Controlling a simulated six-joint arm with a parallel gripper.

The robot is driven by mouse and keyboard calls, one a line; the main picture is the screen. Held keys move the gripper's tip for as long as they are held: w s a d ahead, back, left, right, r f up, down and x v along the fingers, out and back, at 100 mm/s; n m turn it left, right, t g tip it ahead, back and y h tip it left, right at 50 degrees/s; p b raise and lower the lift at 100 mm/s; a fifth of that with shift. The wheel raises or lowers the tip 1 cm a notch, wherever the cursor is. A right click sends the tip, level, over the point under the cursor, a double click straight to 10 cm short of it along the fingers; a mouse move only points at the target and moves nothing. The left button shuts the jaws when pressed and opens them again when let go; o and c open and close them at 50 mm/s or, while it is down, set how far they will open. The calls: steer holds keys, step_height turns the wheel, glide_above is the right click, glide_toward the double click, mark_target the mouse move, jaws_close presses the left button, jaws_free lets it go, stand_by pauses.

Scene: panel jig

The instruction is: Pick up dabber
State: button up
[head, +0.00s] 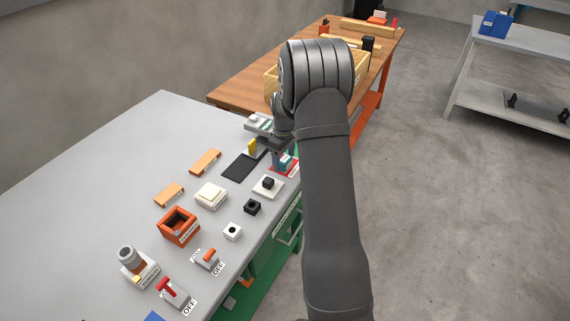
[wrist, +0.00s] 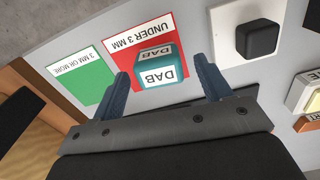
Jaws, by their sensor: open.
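The dabber (wrist: 155,72) is a small teal block with white DAB labels. In the wrist view it stands on the red UNDER 3 MM card (wrist: 118,50). My gripper (wrist: 163,70) is open, with one blue finger on each side of the dabber and gaps between. The fingers do not appear to touch it. In the head view the dabber (head: 285,162) shows just below my gripper, partly hidden by my arm.
A green 3 MM OR MORE card (wrist: 75,72) lies beside the red one. A white plate with a black knob (wrist: 257,39) is close on the other side. In the head view, a black mat (head: 240,168) and a yellow piece (head: 252,146) are left of my gripper.

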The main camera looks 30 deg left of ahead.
mark_target(286, 158)
steer(key=shift+f, duration=0.45)
steer(key=c, duration=1.1)
steer(key=shift+r, duration=0.1)
steer(key=shift+r, duration=0.3)
steer(key=r, duration=0.4)
steer(key=shift+w+d, duration=0.1)
steer(key=shift+d, duration=0.25)
steer(key=d+r, duration=0.2)
steer(key=d, duration=0.1)
steer(key=d+r, duration=0.2)
steer(key=d, duration=0.2)
steer(key=w+d+r, duration=0.1)
steer(key=d+r, duration=0.1)
steer(key=d, duration=0.2)
steer(key=shift+r, duration=0.1)
